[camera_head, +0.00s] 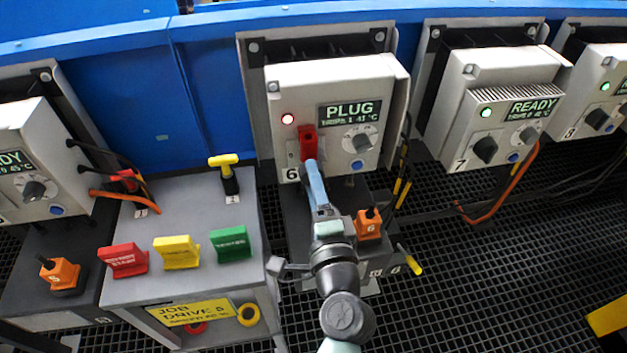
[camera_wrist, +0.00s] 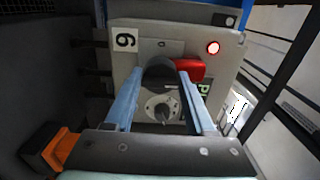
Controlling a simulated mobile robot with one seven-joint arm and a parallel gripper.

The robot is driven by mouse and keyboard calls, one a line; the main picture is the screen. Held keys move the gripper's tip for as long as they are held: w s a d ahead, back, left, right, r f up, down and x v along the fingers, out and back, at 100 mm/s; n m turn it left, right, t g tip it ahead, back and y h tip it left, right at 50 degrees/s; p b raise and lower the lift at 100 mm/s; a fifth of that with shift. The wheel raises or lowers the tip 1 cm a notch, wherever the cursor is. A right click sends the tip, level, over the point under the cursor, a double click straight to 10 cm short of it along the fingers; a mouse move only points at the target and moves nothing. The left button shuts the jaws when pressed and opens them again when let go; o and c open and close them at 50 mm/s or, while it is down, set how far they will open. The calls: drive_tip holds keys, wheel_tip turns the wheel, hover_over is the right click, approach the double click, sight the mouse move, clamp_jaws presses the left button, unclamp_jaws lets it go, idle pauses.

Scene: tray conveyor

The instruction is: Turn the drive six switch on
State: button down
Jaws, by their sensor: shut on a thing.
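The drive six box (camera_head: 275,85) is a pale box with a number 6 plate, a lit red lamp (camera_head: 288,119) and a screen (camera_head: 350,113) reading PLUG. Its switch shows a red part (camera_head: 308,141) on the front, left of a round dial (camera_head: 358,140). In the wrist view the red part (camera_wrist: 189,70) stands beside a dark rounded knob (camera_wrist: 160,72). My gripper (camera_head: 311,168) reaches up to the switch from below. In the wrist view my gripper (camera_wrist: 167,76) has its blue fingers on both sides of the dark knob, shut on it. The fingers partly hide the knob.
Drive seven (camera_head: 470,110), at right, has a green lamp and reads READY. An orange plug marked 6 (camera_head: 368,224) stands just right of my arm. A grey console (camera_head: 185,205) with red, yellow and green paddles stands at left. Cables hang beside drive six.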

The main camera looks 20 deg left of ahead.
idle(0.3)
drive_tip(key=shift+c, duration=1.3)
unclamp_jaws()
drive_tip(key=b+v, duration=0.1)
drive_tip(key=v, duration=1.2)
drive_tip(key=shift+w, duration=0.1)
